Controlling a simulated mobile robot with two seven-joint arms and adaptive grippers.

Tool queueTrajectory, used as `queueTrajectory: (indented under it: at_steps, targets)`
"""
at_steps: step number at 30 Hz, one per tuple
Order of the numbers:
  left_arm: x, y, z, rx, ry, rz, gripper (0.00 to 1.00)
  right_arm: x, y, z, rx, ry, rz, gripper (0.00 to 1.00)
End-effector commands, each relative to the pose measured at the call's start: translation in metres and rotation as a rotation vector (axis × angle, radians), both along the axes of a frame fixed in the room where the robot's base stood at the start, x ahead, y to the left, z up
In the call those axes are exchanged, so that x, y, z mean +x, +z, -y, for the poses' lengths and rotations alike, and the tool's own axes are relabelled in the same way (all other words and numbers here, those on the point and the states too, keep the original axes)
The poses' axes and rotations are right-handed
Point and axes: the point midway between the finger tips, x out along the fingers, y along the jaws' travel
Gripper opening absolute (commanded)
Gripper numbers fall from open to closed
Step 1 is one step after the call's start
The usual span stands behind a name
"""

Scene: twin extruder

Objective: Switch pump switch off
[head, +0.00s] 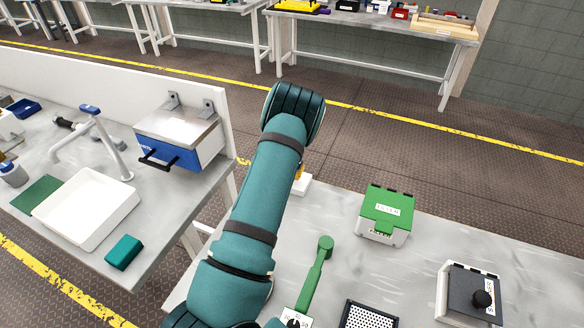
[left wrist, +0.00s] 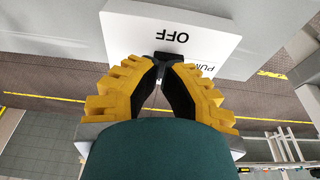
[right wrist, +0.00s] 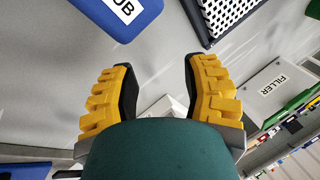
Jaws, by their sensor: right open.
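The pump switch is a white plate (left wrist: 125,28) in the left wrist view, lettered OFF and partly PUM, upside down in the picture. A small dark lever (left wrist: 168,57) shows at its edge. My left gripper (left wrist: 162,68) has its yellow-backed fingers drawn together right at this lever. Whether the fingers hold it or only touch it is not clear. In the head view a bit of white plate (head: 304,186) shows beside my left arm, which hides most of it. My right gripper (right wrist: 158,65) is open and empty above a grey surface, apart from the switch.
A green-lidded filler box (head: 386,212), a green lever (head: 318,270), a black perforated panel (head: 368,316) and a box with a black knob (head: 470,292) stand on the near bench. A blue labelled piece (right wrist: 118,15) shows in the right wrist view. A side table holds a white tray (head: 85,205).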

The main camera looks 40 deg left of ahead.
Motion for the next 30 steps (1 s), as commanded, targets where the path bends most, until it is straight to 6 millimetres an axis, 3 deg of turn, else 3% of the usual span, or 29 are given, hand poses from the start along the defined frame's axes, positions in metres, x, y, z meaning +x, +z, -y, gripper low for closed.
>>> queueTrajectory:
  at_steps: [10,17,30]
  targets:
    - [0.0,-0.001,0.0,0.0,0.001,0.001,0.0,0.0,-0.001,0.0,0.0,0.0,0.0,0.47]
    - [-0.004,-0.014,0.0,0.0,0.003,0.002,0.0,0.0,-0.027,-0.001,-0.003,0.0,-0.001,0.47]
    - [0.0,-0.009,0.0,0.0,0.001,0.001,0.0,0.0,-0.023,-0.001,-0.003,-0.001,0.0,0.47]
